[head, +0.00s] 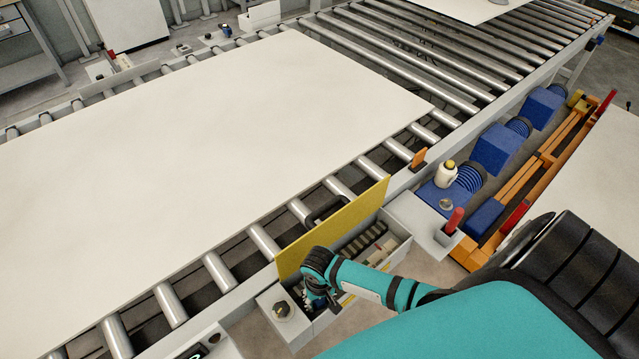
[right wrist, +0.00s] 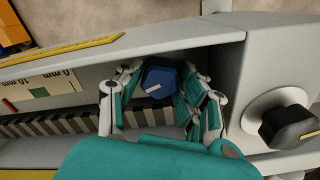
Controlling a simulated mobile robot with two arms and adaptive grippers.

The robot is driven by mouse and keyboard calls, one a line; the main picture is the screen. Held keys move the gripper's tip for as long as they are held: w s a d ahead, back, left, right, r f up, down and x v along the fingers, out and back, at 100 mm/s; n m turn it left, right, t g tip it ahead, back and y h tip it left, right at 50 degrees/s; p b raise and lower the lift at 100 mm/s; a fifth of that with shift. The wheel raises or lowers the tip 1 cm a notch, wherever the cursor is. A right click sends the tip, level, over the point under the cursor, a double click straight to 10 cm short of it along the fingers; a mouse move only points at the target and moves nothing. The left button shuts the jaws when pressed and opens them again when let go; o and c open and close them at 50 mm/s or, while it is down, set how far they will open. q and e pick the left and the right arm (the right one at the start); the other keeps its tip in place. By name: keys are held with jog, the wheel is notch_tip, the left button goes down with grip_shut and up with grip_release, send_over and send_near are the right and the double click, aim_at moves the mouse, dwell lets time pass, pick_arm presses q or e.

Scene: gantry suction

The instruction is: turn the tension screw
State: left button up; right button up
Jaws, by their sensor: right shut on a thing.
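The tension screw has a blue head (right wrist: 158,80) with a pale line on it, inside a grey open housing (right wrist: 222,52). My right gripper (right wrist: 160,92) has its fingers around this head, shut on it. In the head view my right gripper (head: 312,294) reaches down into the housing (head: 395,250) beside the conveyor; the screw is hidden there. In the right wrist view a white scale plate (right wrist: 62,82) reads 10 mm and 0 mm, with a green patch. A dark toothed belt (right wrist: 55,127) runs beside it. My left gripper is not in view.
A raised yellow cover (head: 340,225) stands behind my right gripper. A black knob (head: 283,308) on the housing's end sits close by; it also shows in the right wrist view (right wrist: 290,125). A large white sheet (head: 200,130) lies on the rollers. Blue motors (head: 495,150) stand at right.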

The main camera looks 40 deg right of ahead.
jog(key=n+p, duration=0.1)
jog(key=n, duration=0.1)
jog(key=shift+r+n, duration=0.15)
jog(key=shift+n, duration=0.15)
jog(key=n+p, duration=0.1)
jog(key=n, duration=0.1)
jog(key=shift+n+p, duration=0.3)
jog(key=shift+n, duration=0.1)
jog(key=n+p, duration=0.1)
jog(key=n, duration=0.4)
jog(key=shift+n, duration=0.3)
jog(key=o, duration=0.9)
notch_tip(320, 180, up, 12)
jog(key=shift+f, duration=0.15)
